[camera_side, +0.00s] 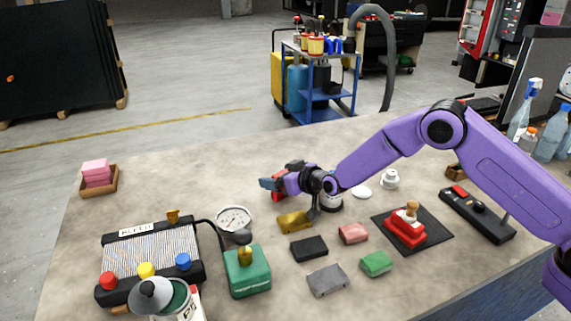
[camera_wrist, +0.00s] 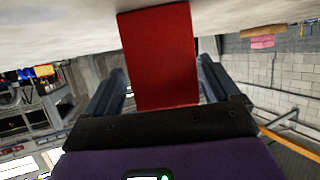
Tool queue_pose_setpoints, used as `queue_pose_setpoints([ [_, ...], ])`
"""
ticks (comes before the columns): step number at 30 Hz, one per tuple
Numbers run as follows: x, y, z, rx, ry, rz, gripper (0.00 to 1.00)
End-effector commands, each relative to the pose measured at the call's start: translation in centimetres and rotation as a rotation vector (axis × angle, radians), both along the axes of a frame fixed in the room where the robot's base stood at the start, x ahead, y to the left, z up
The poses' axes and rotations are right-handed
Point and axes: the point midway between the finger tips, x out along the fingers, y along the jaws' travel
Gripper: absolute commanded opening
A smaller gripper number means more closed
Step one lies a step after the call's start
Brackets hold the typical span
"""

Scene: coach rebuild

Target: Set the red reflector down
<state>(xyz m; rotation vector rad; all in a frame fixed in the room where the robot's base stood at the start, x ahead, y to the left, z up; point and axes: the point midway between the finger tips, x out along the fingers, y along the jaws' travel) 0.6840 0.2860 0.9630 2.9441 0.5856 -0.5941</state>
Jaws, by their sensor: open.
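The red reflector (camera_wrist: 158,60) is a flat red block between the two fingers of my gripper (camera_wrist: 161,75) in the wrist view. The fingers are open, with a gap showing on both sides of it. Its far end meets the pale tabletop at the top of that view. In the side view, my gripper (camera_side: 270,184) is low over the middle of the table, and only a small red part of the reflector (camera_side: 279,188) shows behind the fingers. Whether its whole underside rests on the table is hidden.
Near my gripper lie a yellow block (camera_side: 295,222), a black block (camera_side: 309,249) and a round gauge (camera_side: 234,219). A red-based tool (camera_side: 405,230) stands on a dark mat (camera_side: 434,237) at right. The table's back left (camera_side: 180,170) is clear.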

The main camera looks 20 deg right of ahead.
Motion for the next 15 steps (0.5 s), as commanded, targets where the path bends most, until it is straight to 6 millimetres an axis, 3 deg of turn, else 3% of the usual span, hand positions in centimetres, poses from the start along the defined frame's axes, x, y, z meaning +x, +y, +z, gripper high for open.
queue_pose_setpoints([
  [13, -4.5, -1.8, 2.7, 0.004, -0.002, 0.000, 0.89],
  [15, -4.2, -1.7, 4.5, 0.009, -0.009, -0.002, 0.89],
])
